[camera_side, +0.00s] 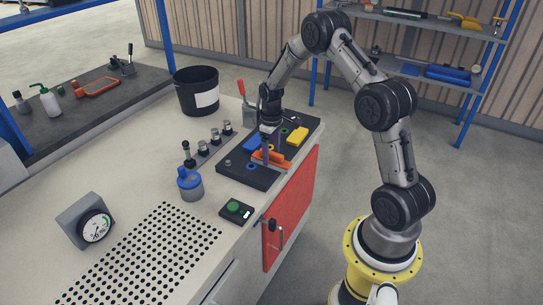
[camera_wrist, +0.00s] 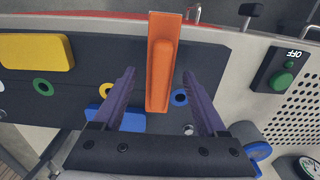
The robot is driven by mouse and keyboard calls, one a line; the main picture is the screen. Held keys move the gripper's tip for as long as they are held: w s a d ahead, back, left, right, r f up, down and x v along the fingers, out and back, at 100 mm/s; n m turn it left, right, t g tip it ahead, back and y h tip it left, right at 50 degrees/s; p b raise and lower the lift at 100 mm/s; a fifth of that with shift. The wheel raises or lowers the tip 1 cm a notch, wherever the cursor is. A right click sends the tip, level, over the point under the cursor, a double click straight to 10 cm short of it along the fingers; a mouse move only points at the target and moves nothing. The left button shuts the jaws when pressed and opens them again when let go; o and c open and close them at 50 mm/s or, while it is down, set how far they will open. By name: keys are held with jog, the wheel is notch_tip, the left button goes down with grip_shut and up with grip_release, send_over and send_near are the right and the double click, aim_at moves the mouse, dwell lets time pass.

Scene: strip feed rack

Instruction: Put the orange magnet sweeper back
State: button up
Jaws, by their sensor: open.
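The orange magnet sweeper (camera_side: 272,158) is a long flat bar with a raised grip, at the black board (camera_side: 238,172) near the bench's front edge. In the wrist view the sweeper (camera_wrist: 160,70) stands lengthwise in the picture, and its far end reaches past the board's edge. My gripper (camera_wrist: 157,75) is open, with one purple finger on each side of the sweeper and gaps between. In the side view my gripper (camera_side: 267,147) points down at the sweeper; whether it touches is unclear. Blue (camera_wrist: 180,97), green (camera_wrist: 43,86) and yellow (camera_wrist: 106,90) rings mark the board.
A yellow block (camera_side: 297,136) and a blue block (camera_side: 253,142) sit on the board. A green button box (camera_side: 236,211), a blue-capped jar (camera_side: 189,184) and a row of dark fittings (camera_side: 214,136) stand nearby. A black bucket (camera_side: 196,95) is behind.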

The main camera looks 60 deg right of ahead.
aim_at(271, 153)
jog(key=s+a+r+t, duration=0.1)
jog(key=a+r, duration=0.2)
jog(key=r, duration=0.6)
jog(key=s+a+r, duration=0.1)
jog(key=a+r, duration=0.2)
jog(key=r, duration=0.6)
jog(key=s+a+r+t, duration=0.2)
jog(key=s+a+r, duration=0.5)
jog(key=a+r, duration=0.1)
jog(key=s+a+t, duration=0.1)
jog(key=s+a, duration=0.3)
jog(key=s, duration=0.3)
jog(key=s+a+t, duration=0.1)
jog(key=s+a, duration=0.3)
jog(key=s, duration=0.4)
jog(key=shift+r+t, duration=0.3)
